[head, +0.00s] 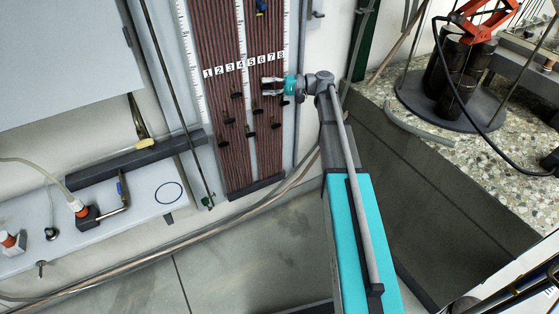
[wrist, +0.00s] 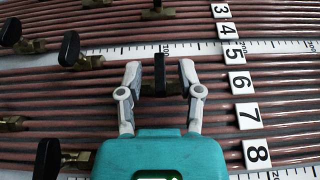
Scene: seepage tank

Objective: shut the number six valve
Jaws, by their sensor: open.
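The number six valve has a black handle (wrist: 160,72) that stands across the tubes in the wrist view. Its body lies level with the 6 label (wrist: 242,82). My gripper (wrist: 159,67) is open, with one pale finger on each side of this handle. Small gaps show between the fingers and the handle, so it is not gripped. In the head view my gripper (head: 264,86) is at the tube board (head: 205,35), just below the number row. The valve is hard to make out there behind the fingers.
Other black-handled valves sit close by on the board, including one upper left (wrist: 68,48) and one lower left (wrist: 48,158) in the wrist view. A white scale (wrist: 120,50) runs between the tube groups. A stone-topped ledge (head: 410,115) stands right of my arm.

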